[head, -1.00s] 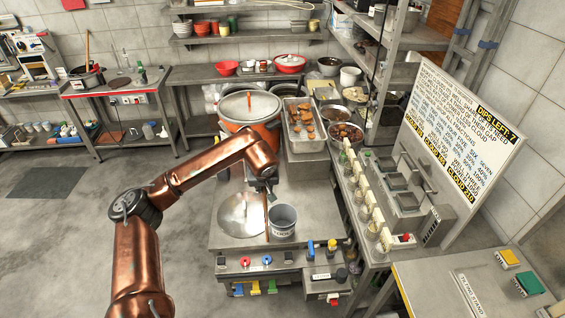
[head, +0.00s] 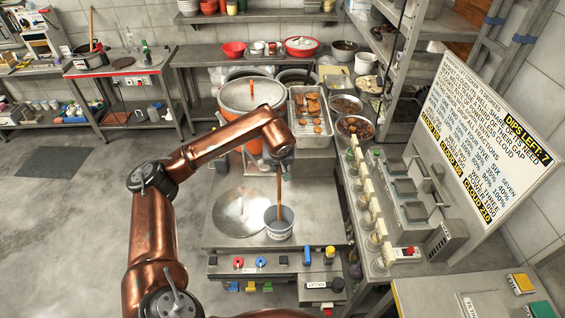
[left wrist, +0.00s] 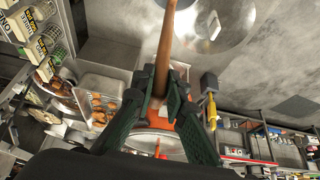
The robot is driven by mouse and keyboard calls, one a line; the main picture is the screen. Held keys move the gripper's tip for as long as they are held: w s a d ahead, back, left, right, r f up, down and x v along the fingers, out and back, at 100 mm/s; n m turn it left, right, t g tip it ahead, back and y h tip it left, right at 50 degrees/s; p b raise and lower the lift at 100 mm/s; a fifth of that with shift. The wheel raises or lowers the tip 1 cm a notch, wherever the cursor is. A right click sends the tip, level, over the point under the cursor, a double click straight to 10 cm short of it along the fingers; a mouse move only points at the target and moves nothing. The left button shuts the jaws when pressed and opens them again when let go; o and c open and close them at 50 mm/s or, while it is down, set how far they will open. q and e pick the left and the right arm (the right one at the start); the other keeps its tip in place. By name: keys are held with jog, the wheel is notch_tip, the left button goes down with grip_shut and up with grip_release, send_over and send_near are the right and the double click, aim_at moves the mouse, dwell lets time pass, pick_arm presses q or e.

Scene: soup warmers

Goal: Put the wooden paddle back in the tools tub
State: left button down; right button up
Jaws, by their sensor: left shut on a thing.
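My left gripper (head: 281,166) is shut on the upper part of the wooden paddle (head: 280,201). The paddle hangs nearly upright, and its lower end shows within the mouth of the grey tools tub (head: 279,232). I cannot tell whether it touches the bottom. The tub stands on the steel counter, right of a round shiny plate. In the left wrist view, the dark green fingers (left wrist: 163,88) close on the brown paddle shaft (left wrist: 167,38), which runs up out of the frame. My right gripper is out of view.
A large orange lidded pot (head: 238,122) stands behind the gripper, with a tray of food (head: 311,115) to its right. A row of cream-topped jars (head: 366,193) lines the right. The round plate (head: 240,212) lies left of the tub. Coloured knobs (head: 250,264) line the counter front.

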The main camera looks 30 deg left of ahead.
aim_at(278, 192)
pick_arm(q)
jog(key=shift+s+r, duration=0.15)
jog(key=shift+s, duration=0.05)
jog(key=shift+s+f+b, duration=0.1)
jog(key=shift+f+b, duration=0.4)
jog(key=shift+f, duration=0.15)
jog(key=shift+f+b, duration=0.35)
jog(key=shift+f, duration=0.3)
jog(key=shift+f+b, duration=0.35)
jog(key=shift+f, duration=0.15)
jog(key=shift+f+b, duration=0.75)
jog(key=shift+f, duration=0.4)
jog(key=shift+f+b, duration=2.45)
jog(key=shift+f, duration=1.35)
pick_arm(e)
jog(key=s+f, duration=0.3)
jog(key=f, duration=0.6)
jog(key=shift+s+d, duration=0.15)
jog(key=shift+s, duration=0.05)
pick_arm(q)
jog(key=shift+f, duration=0.25)
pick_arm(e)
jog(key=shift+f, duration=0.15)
pick_arm(q)
jog(key=c, duration=1.8)
grip_release()
jog(key=shift+c, duration=0.2)
